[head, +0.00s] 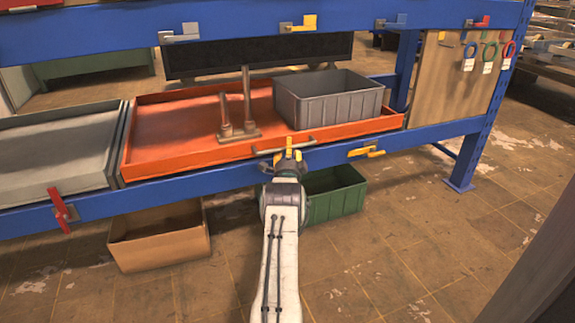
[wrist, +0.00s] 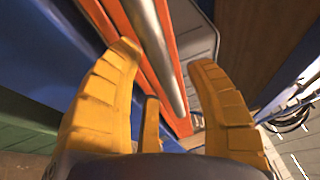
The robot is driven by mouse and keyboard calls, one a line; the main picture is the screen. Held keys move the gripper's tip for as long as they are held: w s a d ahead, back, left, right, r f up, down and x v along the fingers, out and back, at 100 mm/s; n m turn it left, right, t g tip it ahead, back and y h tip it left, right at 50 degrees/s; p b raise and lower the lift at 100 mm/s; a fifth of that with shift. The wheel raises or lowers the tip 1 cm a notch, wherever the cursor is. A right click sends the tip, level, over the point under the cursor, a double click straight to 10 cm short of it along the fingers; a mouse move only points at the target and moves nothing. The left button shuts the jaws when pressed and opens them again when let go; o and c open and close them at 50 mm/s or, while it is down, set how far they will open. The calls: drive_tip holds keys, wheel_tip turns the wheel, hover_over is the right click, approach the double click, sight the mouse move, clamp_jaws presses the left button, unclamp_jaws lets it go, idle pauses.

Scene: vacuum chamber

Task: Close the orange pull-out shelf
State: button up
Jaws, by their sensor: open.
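The orange pull-out shelf (head: 170,125) is a shallow tray in the blue rack, its front panel just above the blue front beam. A pale bar handle (head: 265,151) runs along that panel. My gripper (head: 288,145) is at the handle, with yellow fingers pointing at the shelf front. In the wrist view the fingers of my gripper (wrist: 165,58) are spread apart. The silver handle bar (wrist: 157,48) passes through the space between them, beside the orange front panel (wrist: 186,115). I cannot tell whether a finger touches the bar, or how far out the shelf stands.
On the orange shelf stand a grey bin (head: 325,102) and a brown metal bracket with posts (head: 240,118). A grey shelf (head: 55,150) adjoins at left. A red latch (head: 62,208) and a yellow latch (head: 366,152) sit on the beam. A green crate (head: 338,192) and cardboard box (head: 160,238) lie below.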

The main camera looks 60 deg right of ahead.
drive_tip(key=v, duration=1.1)
drive_tip(key=shift+a, duration=0.15)
idle(0.7)
